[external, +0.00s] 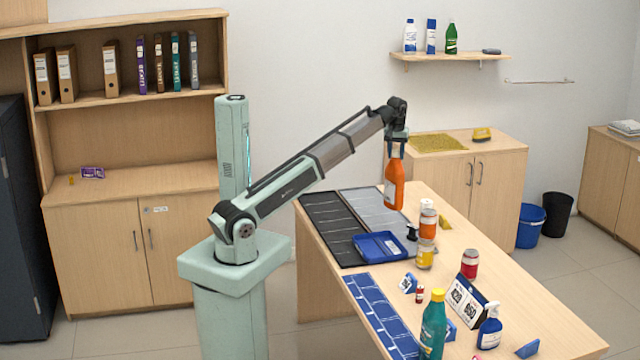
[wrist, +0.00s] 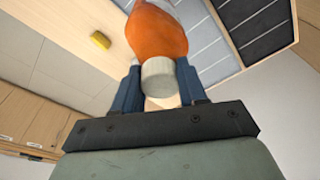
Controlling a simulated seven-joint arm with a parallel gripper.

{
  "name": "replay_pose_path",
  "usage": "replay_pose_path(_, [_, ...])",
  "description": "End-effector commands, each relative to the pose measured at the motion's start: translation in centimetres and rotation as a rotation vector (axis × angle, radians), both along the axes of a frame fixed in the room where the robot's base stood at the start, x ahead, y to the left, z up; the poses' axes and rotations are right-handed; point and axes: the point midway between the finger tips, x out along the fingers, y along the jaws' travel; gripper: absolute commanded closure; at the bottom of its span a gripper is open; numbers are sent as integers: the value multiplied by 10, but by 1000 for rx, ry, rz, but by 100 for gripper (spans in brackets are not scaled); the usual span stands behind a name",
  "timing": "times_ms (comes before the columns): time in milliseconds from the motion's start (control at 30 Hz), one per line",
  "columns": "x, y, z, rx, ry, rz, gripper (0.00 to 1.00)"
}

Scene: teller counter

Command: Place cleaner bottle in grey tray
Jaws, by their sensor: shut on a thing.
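An orange bottle (external: 394,184) with a pale label hangs upright from my gripper (external: 396,146), above the far part of the counter. The wrist view shows its orange body (wrist: 157,32) and white cap (wrist: 160,82) between the blue fingers of my gripper (wrist: 159,88). My gripper is shut on the bottle near its cap. The light grey tray (external: 366,208) lies flat on the counter, below and left of the bottle. It also shows in the wrist view (wrist: 200,20). The bottle hides part of its right side and appears clear of it.
A black tray (external: 328,222) adjoins the grey one on the left. A blue bin (external: 379,247) sits at their near end. Jars (external: 428,222), a teal bottle (external: 433,325) and a blue spray bottle (external: 490,326) stand on the nearer counter.

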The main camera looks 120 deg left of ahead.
Motion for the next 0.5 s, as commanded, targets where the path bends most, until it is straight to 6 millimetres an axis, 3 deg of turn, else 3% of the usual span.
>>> replay_pose_path(233, [0, 0, 1, 2, 0, -161, 100])
replay_pose_path(500, [0, 0, -9, 1, 0, -209, 100])
